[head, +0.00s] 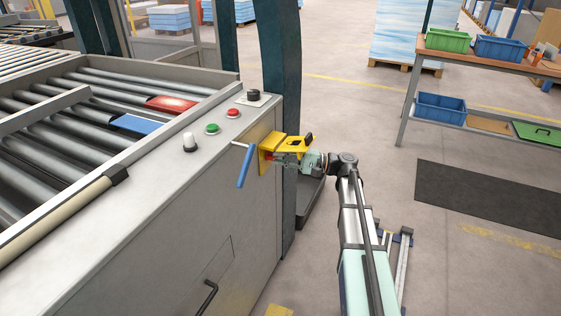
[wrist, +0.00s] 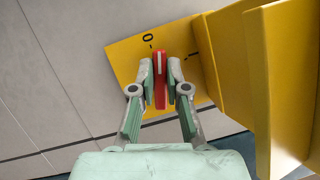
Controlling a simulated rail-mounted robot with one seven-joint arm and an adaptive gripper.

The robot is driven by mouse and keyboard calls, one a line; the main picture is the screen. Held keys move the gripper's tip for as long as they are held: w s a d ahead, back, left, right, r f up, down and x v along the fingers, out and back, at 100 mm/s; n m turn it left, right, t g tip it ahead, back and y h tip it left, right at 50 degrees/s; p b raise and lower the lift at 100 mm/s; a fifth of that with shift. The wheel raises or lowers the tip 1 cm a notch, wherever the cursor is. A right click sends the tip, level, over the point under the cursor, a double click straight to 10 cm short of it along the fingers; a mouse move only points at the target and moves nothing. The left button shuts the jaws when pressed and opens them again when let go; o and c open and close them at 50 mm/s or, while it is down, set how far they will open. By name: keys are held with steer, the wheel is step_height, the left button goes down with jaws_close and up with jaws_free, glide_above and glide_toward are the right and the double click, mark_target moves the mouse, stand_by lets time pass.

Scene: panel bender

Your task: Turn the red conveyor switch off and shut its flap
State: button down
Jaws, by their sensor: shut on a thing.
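The red switch handle (wrist: 159,85) is on a yellow plate (wrist: 126,58) marked 0 and I. Its white line points up, near the 0 and away from the I; I cannot tell if it lines up exactly. My gripper (wrist: 161,72) is shut on the handle, one finger on each side. In the head view my gripper (head: 277,159) reaches the yellow switch box at the cabinet's end face. The yellow flap (head: 288,143) stands open, sticking out above my gripper. In the wrist view the flap (wrist: 285,85) fills the right side, close beside the fingers.
A lever with a blue grip (head: 244,167) sticks out left of the switch box. Green (head: 212,128) and red (head: 232,112) buttons and a black knob (head: 253,95) sit on the cabinet top. A dark green post (head: 282,110) stands behind.

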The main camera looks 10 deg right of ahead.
steer(key=shift+n+h+b, duration=0.45)
steer(key=shift+n+h, duration=0.15)
steer(key=shift+n, duration=1)
steer(key=c, duration=1.2)
jaws_free()
steer(key=shift+w+a+g, duration=0.1)
steer(key=shift+g, duration=0.2)
steer(key=shift+o, duration=0.2)
steer(key=v, duration=1.2)
